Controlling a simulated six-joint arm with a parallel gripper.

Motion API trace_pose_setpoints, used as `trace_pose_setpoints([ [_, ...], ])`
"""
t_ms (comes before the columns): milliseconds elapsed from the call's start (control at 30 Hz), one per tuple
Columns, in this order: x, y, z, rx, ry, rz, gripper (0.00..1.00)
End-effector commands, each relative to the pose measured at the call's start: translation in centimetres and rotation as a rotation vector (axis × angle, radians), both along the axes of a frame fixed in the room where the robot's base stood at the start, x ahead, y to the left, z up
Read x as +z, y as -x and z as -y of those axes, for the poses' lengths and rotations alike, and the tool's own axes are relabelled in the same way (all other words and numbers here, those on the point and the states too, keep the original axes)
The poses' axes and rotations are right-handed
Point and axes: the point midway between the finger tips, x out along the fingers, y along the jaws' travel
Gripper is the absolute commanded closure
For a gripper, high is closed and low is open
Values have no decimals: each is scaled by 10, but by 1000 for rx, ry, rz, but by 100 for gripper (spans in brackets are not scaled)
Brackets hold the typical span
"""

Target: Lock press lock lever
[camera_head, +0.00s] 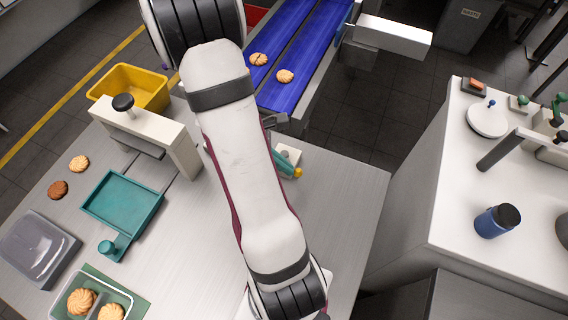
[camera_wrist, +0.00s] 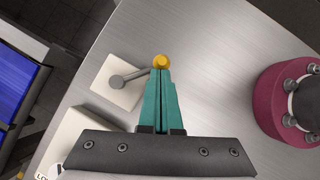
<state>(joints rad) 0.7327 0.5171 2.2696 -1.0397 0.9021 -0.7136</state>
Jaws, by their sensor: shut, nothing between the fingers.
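The lock lever is a grey arm (camera_wrist: 135,75) on a white square base (camera_wrist: 113,92), with a yellow-orange knob (camera_wrist: 161,61) at its end. In the wrist view the arm points right from the base. In the head view the base (camera_head: 288,154) and knob (camera_head: 298,173) show just right of my arm. My gripper (camera_wrist: 161,73) has teal fingers closed together and empty, with tips right at the knob; I cannot tell whether they touch it. In the head view my gripper (camera_head: 283,165) is partly hidden behind my arm. The white press (camera_head: 180,140) with a black knob (camera_head: 123,103) stands left.
A teal tray (camera_head: 125,203), a grey lidded container (camera_head: 38,245) and a biscuit box (camera_head: 88,280) lie left on the steel table. A yellow bin (camera_head: 130,83) and blue conveyor (camera_head: 290,45) are behind. The table right of the lever is clear.

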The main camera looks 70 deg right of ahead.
Motion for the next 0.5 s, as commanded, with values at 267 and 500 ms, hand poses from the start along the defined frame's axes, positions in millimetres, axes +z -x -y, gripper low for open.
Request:
trace_pose_setpoints([
  [267, 0, 3, 1, 53, -1, 0, 100],
  [500, 0, 9, 4, 151, -1, -2, 100],
])
